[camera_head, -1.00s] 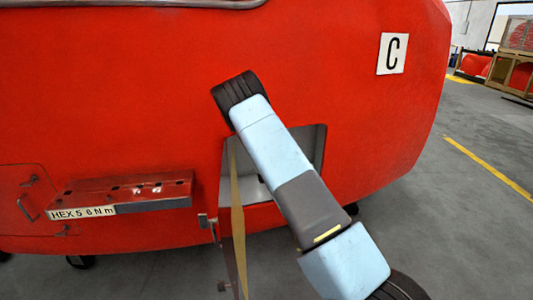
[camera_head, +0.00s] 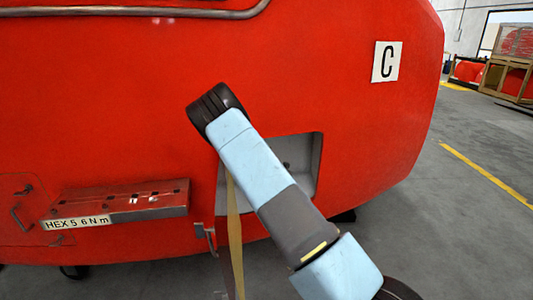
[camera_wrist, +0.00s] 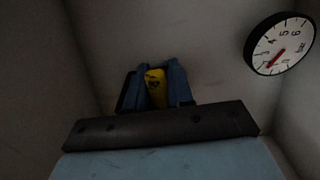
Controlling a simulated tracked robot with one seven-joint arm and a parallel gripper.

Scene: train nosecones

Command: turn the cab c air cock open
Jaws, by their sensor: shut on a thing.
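In the wrist view, inside the dark recess, my gripper (camera_wrist: 156,78) is shut on a yellow handle (camera_wrist: 156,90), which appears to be the air cock. The handle's top shows between the two blue-grey fingers; its lower part and the cock body are hidden. In the head view my gripper is hidden behind my arm.
A round white pressure gauge (camera_wrist: 279,44) with a red needle is on the recess wall at the right. A red ledge labelled HEX 5 6 N m (camera_head: 120,202) juts out left of the recess. A yellowish strap or open door edge (camera_head: 235,240) hangs below the recess.

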